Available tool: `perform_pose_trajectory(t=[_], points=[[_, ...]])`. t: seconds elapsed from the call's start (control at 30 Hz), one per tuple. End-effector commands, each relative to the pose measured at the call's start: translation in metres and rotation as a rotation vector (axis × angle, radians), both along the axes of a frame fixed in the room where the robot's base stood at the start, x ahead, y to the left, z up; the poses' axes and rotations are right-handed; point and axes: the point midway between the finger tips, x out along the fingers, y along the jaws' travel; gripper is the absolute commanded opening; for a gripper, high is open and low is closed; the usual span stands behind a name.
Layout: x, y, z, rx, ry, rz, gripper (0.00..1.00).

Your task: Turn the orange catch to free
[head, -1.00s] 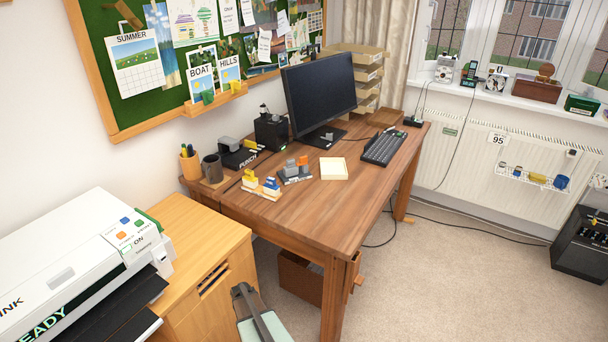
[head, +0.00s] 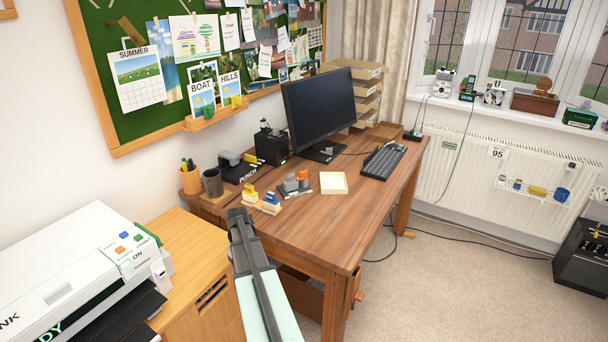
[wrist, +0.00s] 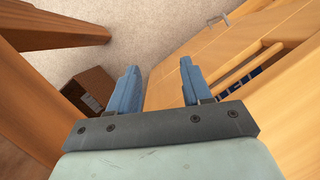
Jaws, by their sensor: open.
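My gripper (head: 238,216) is raised in front of the desk's near left corner in the head view. In the wrist view my gripper (wrist: 158,78) has its two blue-grey fingers wide apart with nothing between them. An orange piece (head: 303,175) stands on a small grey block (head: 291,187) on the desk, apart from my gripper; whether it is the catch, and its setting, are too small to tell. A low stand with yellow, orange and blue pieces (head: 262,201) is nearer my gripper. The wrist view does not show these pieces.
The wooden desk (head: 310,228) holds a pale square tray (head: 333,183), a monitor (head: 319,110), a keyboard (head: 383,162), a black punch (head: 242,170) and a pen pot (head: 190,178). A printer (head: 75,265) on a cabinet is at left. The desk's front right is clear.

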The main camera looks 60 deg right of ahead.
Motion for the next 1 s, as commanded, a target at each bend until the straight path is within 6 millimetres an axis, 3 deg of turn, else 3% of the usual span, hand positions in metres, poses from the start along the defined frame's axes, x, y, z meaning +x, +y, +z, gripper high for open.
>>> perform_pose_trajectory(t=[0.03, 0.17, 0.23, 0.4, 0.57, 0.6, 0.77, 1.0], points=[[0.007, -0.008, 0.018, -0.017, -0.032, -0.002, 0.49], [0.03, -0.033, 0.057, -0.062, -0.115, -0.006, 0.49], [0.05, -0.058, 0.078, -0.103, -0.172, -0.009, 0.49], [0.113, -0.152, 0.134, -0.249, -0.333, -0.02, 0.49], [0.146, -0.24, 0.189, -0.378, -0.457, -0.034, 0.49], [0.147, -0.262, 0.204, -0.405, -0.483, -0.039, 0.49], [0.117, -0.316, 0.238, -0.439, -0.527, -0.06, 0.49], [0.046, -0.378, 0.273, -0.439, -0.556, -0.093, 0.49]])
